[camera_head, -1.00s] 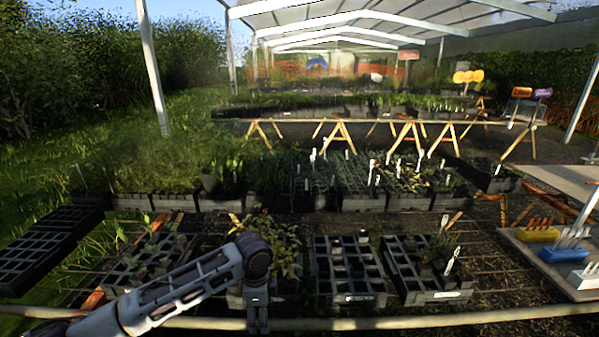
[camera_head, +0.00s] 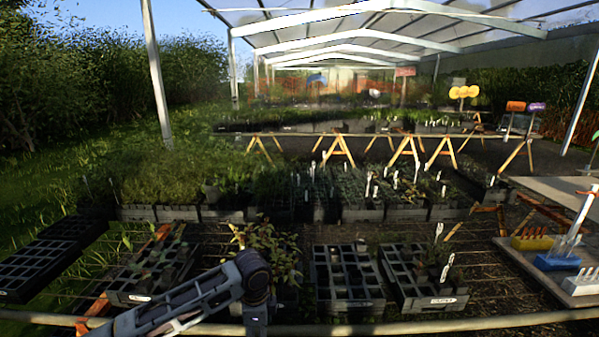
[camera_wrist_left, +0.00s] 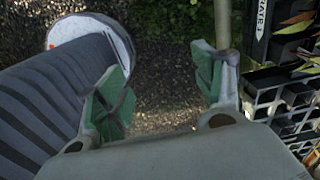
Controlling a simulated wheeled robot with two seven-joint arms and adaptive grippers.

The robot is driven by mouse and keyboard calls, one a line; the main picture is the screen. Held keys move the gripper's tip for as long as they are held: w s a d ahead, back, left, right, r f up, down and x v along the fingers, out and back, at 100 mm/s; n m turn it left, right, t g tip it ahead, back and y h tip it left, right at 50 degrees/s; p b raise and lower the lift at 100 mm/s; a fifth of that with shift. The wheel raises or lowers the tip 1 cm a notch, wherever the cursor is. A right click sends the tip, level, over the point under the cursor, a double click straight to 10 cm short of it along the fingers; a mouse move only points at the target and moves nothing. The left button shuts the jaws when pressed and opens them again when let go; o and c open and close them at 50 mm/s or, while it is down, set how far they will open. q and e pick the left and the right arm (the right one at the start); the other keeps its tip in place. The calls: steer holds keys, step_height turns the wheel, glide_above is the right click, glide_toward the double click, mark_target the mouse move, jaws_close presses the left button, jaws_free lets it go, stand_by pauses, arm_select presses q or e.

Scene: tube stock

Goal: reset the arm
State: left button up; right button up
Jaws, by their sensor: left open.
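My left arm (camera_head: 185,304) comes in from the lower left of the head view. Its wrist bends down in front of the plant trays, by the front rail. In the left wrist view my left gripper (camera_wrist_left: 160,88) is open, with its green-padded fingers apart. Nothing is between the fingers; dark gravelly ground shows below them. The head view does not show the fingertips clearly. My right arm and gripper are in neither view.
A front rail (camera_head: 400,328) runs below several black trays, including a middle tray (camera_head: 348,306) and a labelled right tray (camera_head: 430,302). Another black tray (camera_head: 28,268) is at the left. A blue holder (camera_head: 556,261) stands on the right bench. A tray edge shows in the wrist view (camera_wrist_left: 268,98).

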arm_select(q)
steer(key=w+a+f+n+t+h, duration=0.1)
steer(key=w+f+n, duration=0.25)
steer(key=f, duration=0.65)
steer(key=w+a+f+n+t+h, duration=0.1)
steer(key=w+f+n, duration=0.25)
steer(key=f, duration=0.55)
steer(key=s+a+f+n, duration=0.2)
steer(key=s+a+f, duration=0.15)
steer(key=f, duration=0.55)
steer(key=s+a+f+n, duration=0.2)
steer(key=s+a+f, duration=0.15)
steer(key=f, duration=0.45)
steer(key=s+a+f+n+y, duration=0.1)
steer(key=s+a+f, duration=0.2)
steer(key=s+f, duration=0.6)
steer(key=s+a+f+n+y, duration=0.1)
steer(key=s+a+f+n, duration=0.15)
steer(key=s+f, duration=0.85)
steer(key=s, duration=1.1)
steer(key=s+a+f+g, duration=0.1)
steer(key=s+f, duration=0.1)
steer(key=s, duration=1.1)
steer(key=shift+s+a+f+n, duration=0.15)
steer(key=shift+s+a+n, duration=0.05)
steer(key=shift+s+n, duration=0.2)
steer(key=shift+w, duration=0.1)
